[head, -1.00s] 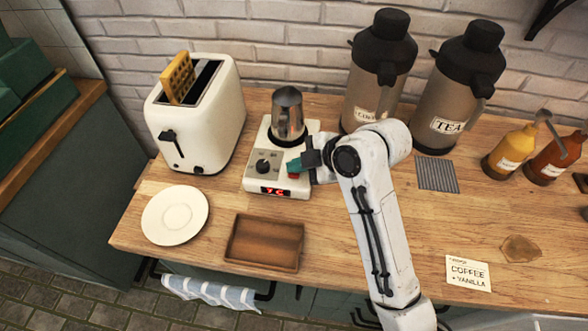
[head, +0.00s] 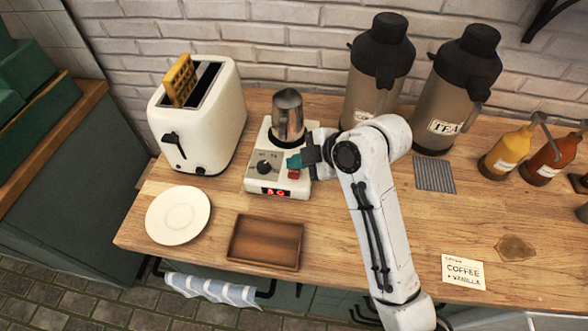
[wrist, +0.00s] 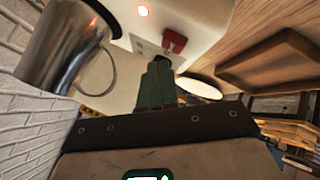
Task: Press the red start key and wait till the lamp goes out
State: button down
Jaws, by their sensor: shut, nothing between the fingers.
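A white appliance (head: 256,183) with a black knob (head: 264,168) and a lit red display (head: 273,191) stands on the counter. A metal jug (head: 288,118) sits on top of it. The red key (head: 293,174) is on its front right and also shows in the wrist view (wrist: 174,42).
A toaster (head: 212,132) with a waffle and a white plate (head: 178,215) stand to the left. An empty wooden tray (head: 265,242) lies in front. Coffee (head: 374,80) and tea (head: 450,90) flasks stand behind my arm. The counter between tray and recipe card (head: 463,272) is partly under my arm.

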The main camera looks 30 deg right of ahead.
aim_at(297, 174)
jog(key=shift+r+p, duration=2.2)
jog(key=shift+r, duration=0.35)
jog(key=shift+f, duration=0.1)
